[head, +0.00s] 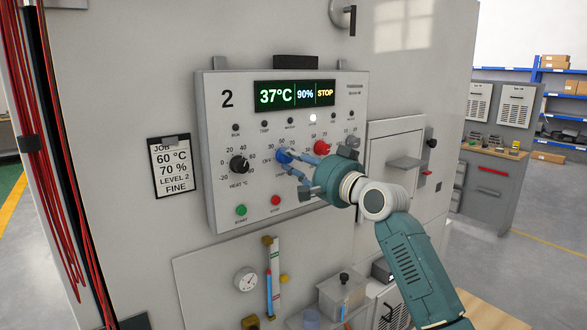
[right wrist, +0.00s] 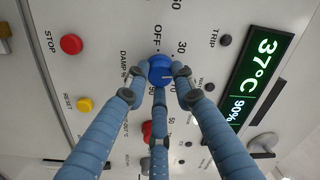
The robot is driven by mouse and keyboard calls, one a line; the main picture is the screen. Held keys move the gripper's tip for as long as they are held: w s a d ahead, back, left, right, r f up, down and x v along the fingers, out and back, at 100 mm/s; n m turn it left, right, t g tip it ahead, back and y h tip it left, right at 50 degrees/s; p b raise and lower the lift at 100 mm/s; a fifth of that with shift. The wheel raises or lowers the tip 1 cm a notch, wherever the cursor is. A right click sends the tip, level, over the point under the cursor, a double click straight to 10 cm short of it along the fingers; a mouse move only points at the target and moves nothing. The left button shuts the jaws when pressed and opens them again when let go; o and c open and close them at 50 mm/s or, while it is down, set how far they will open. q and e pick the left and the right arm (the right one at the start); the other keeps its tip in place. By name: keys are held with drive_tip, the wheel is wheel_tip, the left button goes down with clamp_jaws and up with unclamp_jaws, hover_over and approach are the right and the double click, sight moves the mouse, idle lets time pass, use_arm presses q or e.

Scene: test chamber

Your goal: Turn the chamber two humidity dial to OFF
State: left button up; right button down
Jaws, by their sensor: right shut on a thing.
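The grey control panel marked 2 (head: 217,150) faces me on a pale cabinet. Its blue dial (head: 283,156), labelled DAMP % in the right wrist view (right wrist: 160,68), has OFF and number marks around it. My right gripper (head: 291,160) is shut on the blue dial, its blue-grey fingers (right wrist: 159,82) around the knob. The fingers hide part of the scale, and I cannot tell which mark the dial points to. The display (head: 295,94) reads 37°C, 90% and STOP. My left gripper is not in view.
A black heat dial (head: 239,164) is left of the blue dial and a red dial (head: 321,147) is close on its right. Green start (head: 241,210) and red stop (head: 275,200) buttons sit below. A job card (head: 173,168) reads 60 °C, 70 %, level 2, fine.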

drive_tip(key=shift+r+n+g+b, duration=0.2)
drive_tip(key=shift+n+b, duration=0.4)
drive_tip(key=shift+n, duration=4.05)
drive_tip(key=shift+r+n+g+b, duration=0.2)
drive_tip(key=shift+n+b, duration=0.35)
drive_tip(key=shift+n, duration=4.1)
drive_tip(key=c, duration=1.4)
unclamp_jaws()
drive_tip(key=shift+c, duration=0.2)
drive_tip(key=shift+f, duration=0.15)
drive_tip(key=v, duration=1.2)
